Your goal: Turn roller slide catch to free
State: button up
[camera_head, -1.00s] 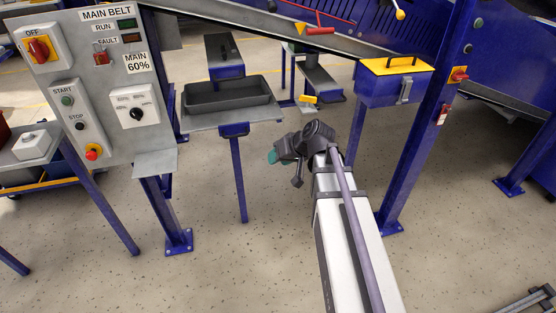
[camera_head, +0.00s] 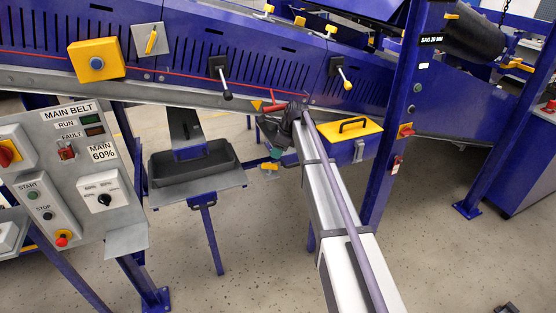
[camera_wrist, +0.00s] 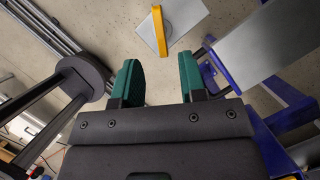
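No readable label names a roller slide catch. A yellow bar on a small grey plate (camera_wrist: 161,30) shows in the wrist view, ahead of the gap between my fingers and apart from them. It appears to be the small yellow handle (camera_head: 270,166) below the belt frame in the head view. My gripper (camera_wrist: 160,62) is open and empty, with two teal fingers apart. In the head view my dark gripper (camera_head: 276,153) is in front of the belt frame, just above that handle; its fingers are mostly hidden there.
A blue box with a yellow lid (camera_head: 352,133) is right of my arm. A dark tray (camera_head: 195,168) and the MAIN BELT panel (camera_head: 85,180) stand left.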

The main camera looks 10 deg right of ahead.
aim_at(270, 164)
jog(key=b+x, duration=0.6)
jog(key=x, duration=0.1)
jog(key=shift+f, duration=0.2)
jog(key=shift+r, duration=0.2)
jog(key=shift+c, duration=0.2)
grip_shut()
